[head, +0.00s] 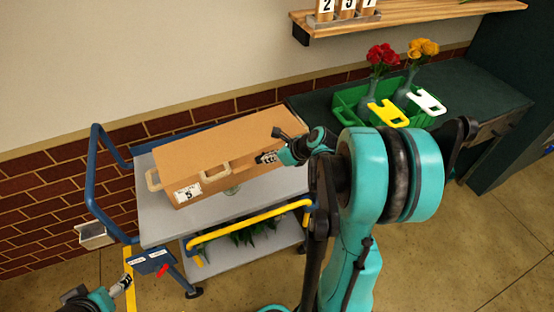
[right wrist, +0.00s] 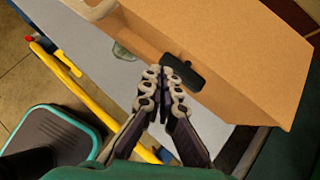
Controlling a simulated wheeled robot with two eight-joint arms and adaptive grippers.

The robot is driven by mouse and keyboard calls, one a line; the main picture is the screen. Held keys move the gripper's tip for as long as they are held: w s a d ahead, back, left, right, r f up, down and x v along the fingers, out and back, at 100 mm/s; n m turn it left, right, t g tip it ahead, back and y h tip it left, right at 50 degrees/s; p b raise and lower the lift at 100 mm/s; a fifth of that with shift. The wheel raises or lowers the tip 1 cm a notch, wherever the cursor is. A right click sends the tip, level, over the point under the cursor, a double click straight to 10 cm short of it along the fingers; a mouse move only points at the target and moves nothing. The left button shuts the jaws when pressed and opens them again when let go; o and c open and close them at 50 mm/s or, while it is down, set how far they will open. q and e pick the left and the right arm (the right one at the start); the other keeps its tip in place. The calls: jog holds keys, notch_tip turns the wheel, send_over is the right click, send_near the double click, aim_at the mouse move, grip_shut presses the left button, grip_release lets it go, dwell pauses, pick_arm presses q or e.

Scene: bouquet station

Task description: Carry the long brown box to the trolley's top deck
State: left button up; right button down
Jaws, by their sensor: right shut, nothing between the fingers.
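My right gripper (head: 266,158) is shut and empty in front of the box's front side. In the right wrist view its closed fingertips (right wrist: 165,78) are close to the box (right wrist: 235,50), beside a dark tab. My left gripper (head: 124,282) is at lower left, away from the box.
A blue push handle (head: 96,165) rises at the trolley's left, and a yellow bar (head: 250,219) runs along its front. Green stems lie on the lower shelf. A dark counter holds a green crate (head: 345,112) with flower vases. A wooden shelf is above.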

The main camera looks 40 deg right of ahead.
aim_at(233, 144)
jog(key=w, duration=0.1)
jog(key=w+a, duration=0.1)
jog(key=w, duration=0.1)
jog(key=w+f+b, duration=0.1)
jog(key=shift+w+a, duration=0.25)
jog(key=shift+r, duration=0.1)
jog(key=w+a, duration=0.1)
jog(key=w, duration=0.2)
jog(key=w+a, duration=0.1)
jog(key=w, duration=0.2)
jog(key=w+a, duration=0.1)
jog(key=w, duration=0.2)
jog(key=shift+s, duration=0.15)
